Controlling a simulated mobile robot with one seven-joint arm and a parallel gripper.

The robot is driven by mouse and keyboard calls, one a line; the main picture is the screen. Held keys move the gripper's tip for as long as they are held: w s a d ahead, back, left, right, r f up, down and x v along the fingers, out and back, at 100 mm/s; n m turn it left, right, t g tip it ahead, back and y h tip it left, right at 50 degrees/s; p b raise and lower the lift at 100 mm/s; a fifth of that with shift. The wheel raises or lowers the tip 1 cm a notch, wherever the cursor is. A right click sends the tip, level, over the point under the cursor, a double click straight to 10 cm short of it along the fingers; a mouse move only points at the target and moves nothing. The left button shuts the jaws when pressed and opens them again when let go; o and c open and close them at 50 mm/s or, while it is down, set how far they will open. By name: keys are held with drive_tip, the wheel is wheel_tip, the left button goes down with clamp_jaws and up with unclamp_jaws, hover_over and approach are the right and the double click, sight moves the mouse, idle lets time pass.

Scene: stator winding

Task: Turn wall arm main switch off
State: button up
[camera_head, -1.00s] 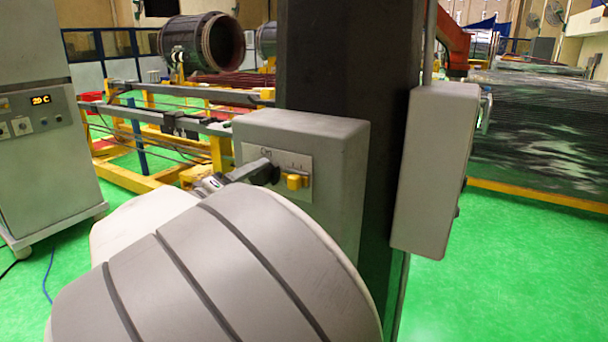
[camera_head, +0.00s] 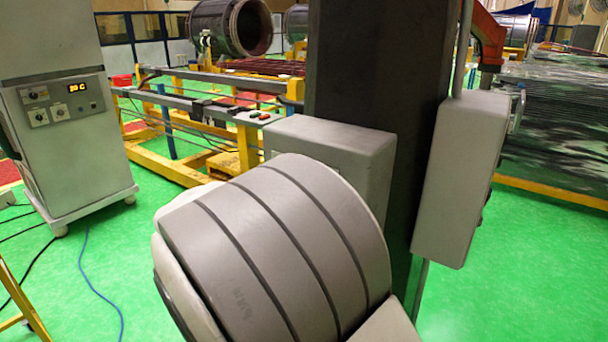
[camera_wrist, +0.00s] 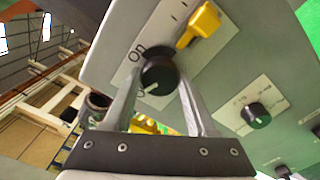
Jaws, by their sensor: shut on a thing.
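The grey switch box (camera_head: 345,140) hangs on the dark pillar in the head view; my arm hides most of its front. In the wrist view its panel (camera_wrist: 150,35) carries a black round knob (camera_wrist: 158,76) on a white plate, with an "on" label at its upper left. Another label below is partly hidden. A white mark on the knob points toward the lower left. A yellow switch lever (camera_wrist: 203,22) sits at the upper right. My gripper (camera_wrist: 161,70) is shut on the black knob, a finger on each side. My gripper is hidden in the head view.
A second grey box (camera_head: 460,180) is on the right side of the dark pillar (camera_head: 375,60). A control cabinet (camera_head: 70,150) stands at left. Yellow rails (camera_head: 170,160) lie behind. In the wrist view another panel with a black knob (camera_wrist: 256,115) is at right.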

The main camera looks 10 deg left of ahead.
drive_tip(key=shift+n+p, duration=1.45)
drive_tip(key=shift+n, duration=0.45)
drive_tip(key=o, duration=1.4)
drive_tip(key=shift+c, duration=0.2)
drive_tip(key=shift+s, duration=0.1)
drive_tip(key=b+v, duration=0.1)
drive_tip(key=v, duration=1.6)
